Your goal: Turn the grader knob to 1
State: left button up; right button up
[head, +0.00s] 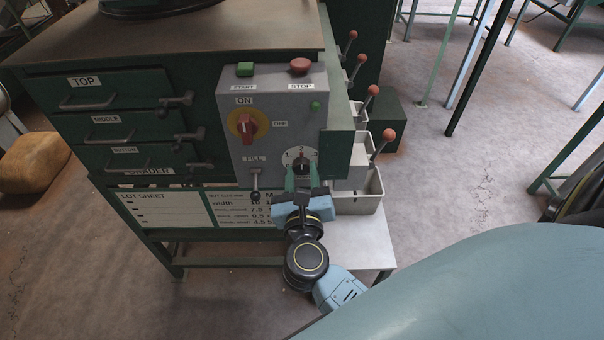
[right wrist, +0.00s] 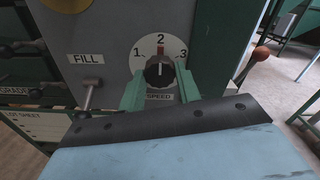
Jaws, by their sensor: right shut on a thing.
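The grader knob (right wrist: 159,73) is a dark dial with a red mark, on a white plate numbered 1, 2, 3 and labelled SPEED in the right wrist view. Its red mark points up at 2. In the head view the knob (head: 302,166) sits low on the grey control panel (head: 270,130). My right gripper (right wrist: 160,88) has its green fingers on either side of the knob, shut on it. It also shows in the head view (head: 302,178), reaching up from below. My left gripper is not in view.
The panel also carries a FILL lever (head: 255,182) close left of the knob, a red ON/OFF switch (head: 247,126), a green START button (head: 245,69) and a red STOP button (head: 300,65). Red-tipped levers (head: 388,135) and pale bins (head: 360,192) stand to the right.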

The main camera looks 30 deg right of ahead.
jog(key=shift+r+n+p, duration=0.15)
jog(key=shift+n+p, duration=0.75)
jog(key=shift+p, duration=0.15)
jog(key=n+p, duration=0.6)
jog(key=shift+n, duration=0.4)
jog(key=shift+n+p, duration=0.95)
jog(key=shift+n, duration=0.55)
jog(key=o, duration=1)
jog(key=shift+c, duration=0.2)
